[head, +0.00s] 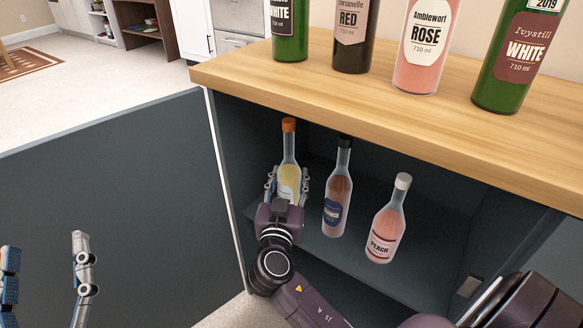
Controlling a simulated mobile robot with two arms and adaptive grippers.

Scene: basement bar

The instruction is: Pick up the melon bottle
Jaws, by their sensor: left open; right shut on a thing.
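A clear bottle of pale yellow liquid with an orange cap (289,146) stands upright inside the open cabinet, at its left. I cannot read its label, so I cannot confirm that it is the melon bottle. My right gripper (287,180) is shut on this bottle, with one finger on each side of its lower body. The gripper hides the bottle's base. My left gripper (45,252) is open and empty at the lower left, in front of the cabinet door and away from the bottles.
A dark-capped bottle of reddish-brown liquid (338,188) and a white-capped peach bottle (386,222) stand to the right on the cabinet shelf (350,262). Several wine bottles stand on the wooden counter (330,88) above. The open grey door (110,190) fills the left side.

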